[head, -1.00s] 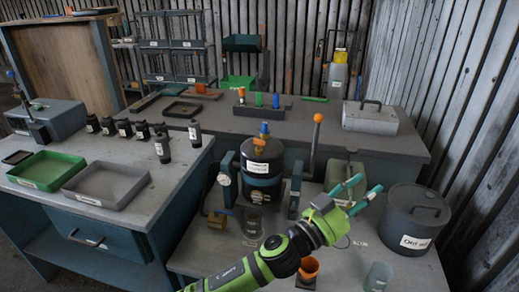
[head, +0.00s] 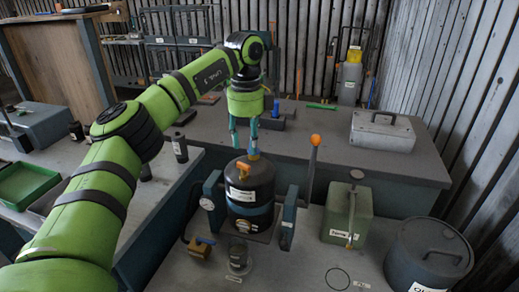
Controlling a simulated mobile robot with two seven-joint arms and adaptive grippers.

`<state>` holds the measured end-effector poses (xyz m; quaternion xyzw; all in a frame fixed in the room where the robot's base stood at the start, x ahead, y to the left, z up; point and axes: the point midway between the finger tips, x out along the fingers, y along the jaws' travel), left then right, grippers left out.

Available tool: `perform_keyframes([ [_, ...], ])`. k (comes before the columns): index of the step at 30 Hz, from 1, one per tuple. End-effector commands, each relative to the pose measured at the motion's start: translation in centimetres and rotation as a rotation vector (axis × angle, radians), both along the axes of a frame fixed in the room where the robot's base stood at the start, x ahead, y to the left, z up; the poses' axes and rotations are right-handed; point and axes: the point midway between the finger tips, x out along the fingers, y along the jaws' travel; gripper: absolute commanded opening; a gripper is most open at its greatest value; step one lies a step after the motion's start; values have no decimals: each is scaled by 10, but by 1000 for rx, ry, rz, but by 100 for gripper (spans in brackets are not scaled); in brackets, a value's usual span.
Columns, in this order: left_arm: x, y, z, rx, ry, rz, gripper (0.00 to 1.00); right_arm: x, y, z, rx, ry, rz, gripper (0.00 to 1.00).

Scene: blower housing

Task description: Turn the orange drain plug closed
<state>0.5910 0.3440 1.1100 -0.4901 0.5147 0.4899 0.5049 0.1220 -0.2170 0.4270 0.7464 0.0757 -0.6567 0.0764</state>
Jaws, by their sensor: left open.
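The black blower housing (head: 250,190) stands upright between blue-grey side brackets. A small orange part (head: 243,168) shows on its top, partly behind my gripper; I cannot tell for sure whether it is the drain plug. My left gripper (head: 244,150) points down over the housing top, with its teal fingers apart. The fingertips are close to the top fittings, and I cannot tell whether they touch. My right gripper is not in view.
A green canister (head: 347,214) and a dark lidded drum (head: 428,255) stand right of the housing. An orange-knobbed lever (head: 315,141) rises behind it. A grey case (head: 383,131) is on the back bench.

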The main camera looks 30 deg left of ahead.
Motion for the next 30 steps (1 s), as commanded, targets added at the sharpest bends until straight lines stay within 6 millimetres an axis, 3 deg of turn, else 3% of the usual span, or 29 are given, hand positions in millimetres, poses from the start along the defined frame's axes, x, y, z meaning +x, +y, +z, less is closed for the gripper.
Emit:
perform_keyframes([
  [2,-3,6,1,12,8,19,44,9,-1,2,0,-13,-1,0],
  [4,-3,7,-5,15,10,22,44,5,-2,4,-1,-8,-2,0],
  [9,-4,6,-31,13,11,17,44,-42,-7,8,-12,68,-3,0],
  [13,-4,5,-50,12,11,16,44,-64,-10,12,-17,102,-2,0],
  [17,-4,5,-62,10,8,16,44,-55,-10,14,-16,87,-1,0],
  [22,-4,4,-67,10,6,15,44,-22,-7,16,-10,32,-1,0],
  [26,-4,4,-67,9,6,14,44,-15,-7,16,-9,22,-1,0],
  [27,-4,4,-67,9,6,14,40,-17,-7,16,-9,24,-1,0],
  [30,-4,4,-67,9,6,14,0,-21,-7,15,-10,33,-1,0],
])
